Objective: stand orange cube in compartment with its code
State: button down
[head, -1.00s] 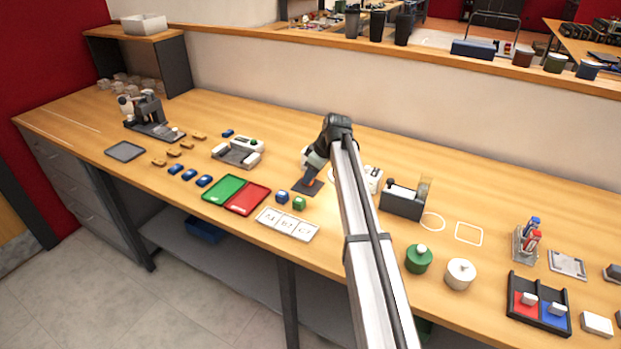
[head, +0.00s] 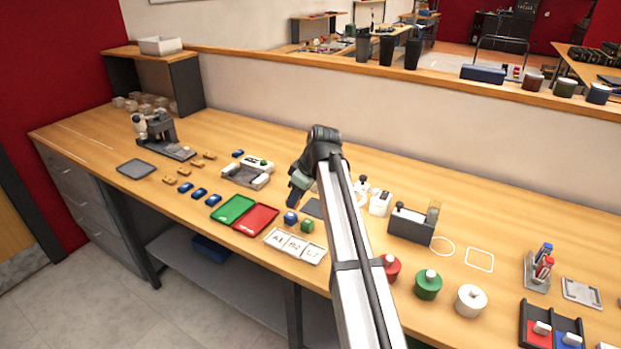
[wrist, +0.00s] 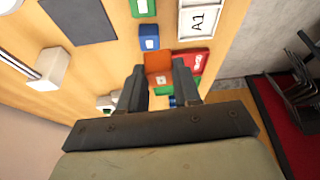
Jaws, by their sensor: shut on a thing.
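My gripper (head: 292,198) is shut on the orange cube (wrist: 158,62), which sits between the fingertips in the wrist view. A small white label shows on the cube, but its code is too small to read. In the head view the gripper hides the cube. The gripper is above the bench, near the blue cube (head: 291,217) and green cube (head: 307,226). The white compartment tray (head: 274,241) lies in front of those cubes, with three marked compartments that look empty. One reads A1 (wrist: 199,20) in the wrist view.
A dark square mat (head: 313,208) lies behind the cubes. Green (head: 233,209) and red (head: 256,219) trays lie left of the compartment tray. The bench's front edge is close to the compartment tray.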

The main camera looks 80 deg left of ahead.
jog(key=s+d+f, duration=0.1)
jog(key=d+f, duration=0.1)
jog(key=d, duration=0.6)
jog(key=shift+s+m, duration=0.35)
jog(key=shift+m, duration=0.05)
jog(key=shift+f, duration=2.45)
jog(key=shift+f, duration=0.4)
jog(key=c, duration=0.7)
grip_release()
jog(key=shift+r, duration=0.1)
